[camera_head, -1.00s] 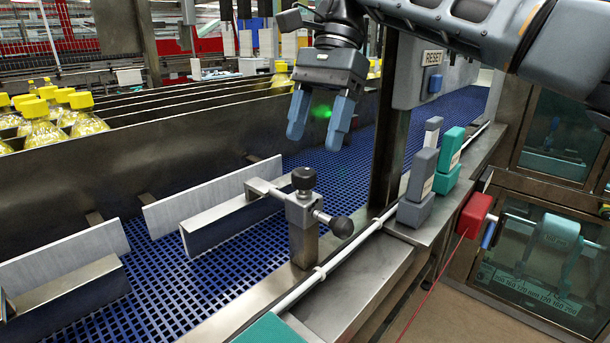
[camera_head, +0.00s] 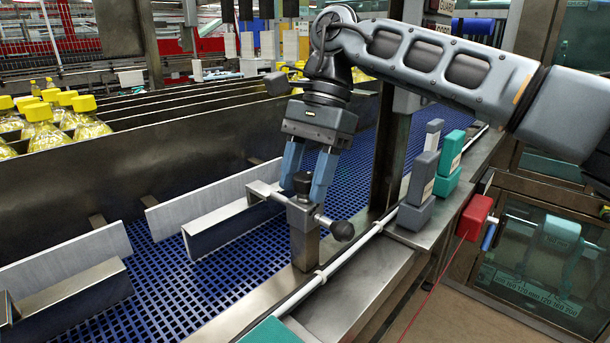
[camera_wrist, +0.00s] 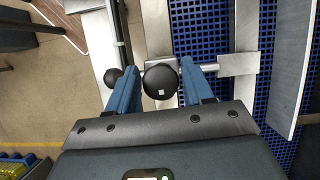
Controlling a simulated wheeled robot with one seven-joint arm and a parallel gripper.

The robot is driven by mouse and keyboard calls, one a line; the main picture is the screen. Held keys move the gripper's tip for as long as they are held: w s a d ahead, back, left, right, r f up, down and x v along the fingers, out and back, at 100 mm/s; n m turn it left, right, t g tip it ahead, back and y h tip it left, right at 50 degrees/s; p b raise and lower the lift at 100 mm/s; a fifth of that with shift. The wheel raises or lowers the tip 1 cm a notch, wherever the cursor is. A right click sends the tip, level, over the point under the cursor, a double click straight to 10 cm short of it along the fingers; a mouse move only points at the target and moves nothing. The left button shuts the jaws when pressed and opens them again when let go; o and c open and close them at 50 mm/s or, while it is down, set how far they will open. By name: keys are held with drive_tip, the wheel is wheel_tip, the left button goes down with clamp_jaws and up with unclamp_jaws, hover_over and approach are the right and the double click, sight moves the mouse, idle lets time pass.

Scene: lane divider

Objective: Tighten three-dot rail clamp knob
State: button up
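The rail clamp (camera_head: 304,232) is a grey metal post at the conveyor's near edge. It has a round black top knob (camera_head: 302,182) and a second black ball knob (camera_head: 342,231) on a side rod. My gripper (camera_head: 301,192) is low over the clamp, pointing down, with one blue finger on each side of the top knob. In the wrist view the top knob (camera_wrist: 160,81) bears a small pale square and sits between the open fingers, with slight gaps apparent. The side knob (camera_wrist: 113,77) shows beyond the left finger. I see no three-dot mark.
The clamp's arm reaches left to a metal rail (camera_head: 233,226) beside a white guide board (camera_head: 212,197) over the blue mesh conveyor (camera_head: 165,270). A steel column (camera_head: 389,150) and grey and teal blocks (camera_head: 447,165) stand to the right. Yellow-capped bottles (camera_head: 84,115) stand at left.

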drive_tip(key=c, duration=0.8)
drive_tip(key=shift+o, duration=0.2)
drive_tip(key=m+b, duration=0.1)
drive_tip(key=m, duration=0.1)
drive_tip(key=m+t+y+b, duration=0.1)
drive_tip(key=m, duration=0.2)
drive_tip(key=shift+f+t, duration=0.1)
drive_tip(key=shift+t, duration=0.2)
drive_tip(key=m+t+b, duration=0.1)
drive_tip(key=m, duration=0.1)
drive_tip(key=m+b, duration=0.1)
drive_tip(key=m, duration=0.1)
drive_tip(key=shift+t+y, duration=0.3)
drive_tip(key=shift+t, duration=0.1)
drive_tip(key=m+t+b, duration=0.1)
drive_tip(key=m+b, duration=0.1)
drive_tip(key=m, duration=0.1)
drive_tip(key=m+t+b, duration=0.1)
drive_tip(key=m+b, duration=0.1)
drive_tip(key=shift+m, duration=0.4)
drive_tip(key=shift+w+m+t+h+b, duration=0.1)
drive_tip(key=shift+m+t+h+b, duration=0.4)
drive_tip(key=shift+m+b, duration=1.2)
drive_tip(key=shift+r, duration=0.2)
